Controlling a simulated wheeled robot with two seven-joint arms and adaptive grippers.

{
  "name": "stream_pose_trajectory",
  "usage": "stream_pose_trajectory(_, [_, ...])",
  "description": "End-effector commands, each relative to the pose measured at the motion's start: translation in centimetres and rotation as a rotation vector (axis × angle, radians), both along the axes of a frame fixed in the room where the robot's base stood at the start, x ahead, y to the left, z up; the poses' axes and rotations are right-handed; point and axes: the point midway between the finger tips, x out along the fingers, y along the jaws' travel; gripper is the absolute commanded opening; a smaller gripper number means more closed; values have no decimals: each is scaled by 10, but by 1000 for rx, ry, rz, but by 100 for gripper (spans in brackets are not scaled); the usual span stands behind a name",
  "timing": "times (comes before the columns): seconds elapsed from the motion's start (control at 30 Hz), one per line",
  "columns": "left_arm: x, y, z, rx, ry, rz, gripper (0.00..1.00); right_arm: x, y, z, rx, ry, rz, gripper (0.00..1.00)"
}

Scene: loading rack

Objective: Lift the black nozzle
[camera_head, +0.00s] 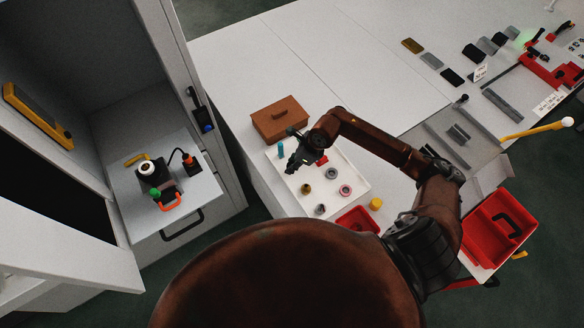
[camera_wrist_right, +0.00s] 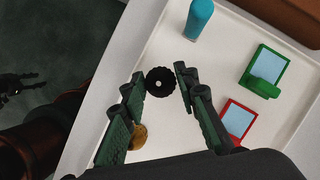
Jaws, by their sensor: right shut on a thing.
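The black nozzle (camera_wrist_right: 160,82) is a round, ridged part with a small light centre. It shows in the right wrist view between the fingertips of my right gripper (camera_wrist_right: 160,88), which is shut on it. In the head view my right gripper (camera_head: 297,160) is over the back left part of the white tray (camera_head: 352,172), and the nozzle cannot be made out there. Whether the nozzle still touches the tray is unclear. My left gripper is not seen in the head view.
A teal cylinder (camera_head: 281,149) stands near the tray's back left corner. Other small parts, including a pink ring (camera_head: 345,190), stand to the front right. A brown box (camera_head: 281,119) is behind the tray. A red bin (camera_head: 358,218) and yellow cylinder (camera_head: 376,203) are at its front right.

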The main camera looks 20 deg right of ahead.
Motion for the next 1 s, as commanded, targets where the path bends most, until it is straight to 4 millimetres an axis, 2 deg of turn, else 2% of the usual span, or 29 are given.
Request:
stream_pose_trajectory(0.33, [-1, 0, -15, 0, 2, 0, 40, -53, 8, 64, -3, -4, 4, 4])
stream_pose_trajectory(0.5, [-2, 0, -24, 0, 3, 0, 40, -90, 14, 78, -2, -1, 3, 4])
stream_pose_trajectory(0.7, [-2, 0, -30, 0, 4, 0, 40, -120, 18, 92, -2, -1, 1, 4])
stream_pose_trajectory(1.0, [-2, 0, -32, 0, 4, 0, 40, -137, 21, 104, 0, 0, -1, 4])
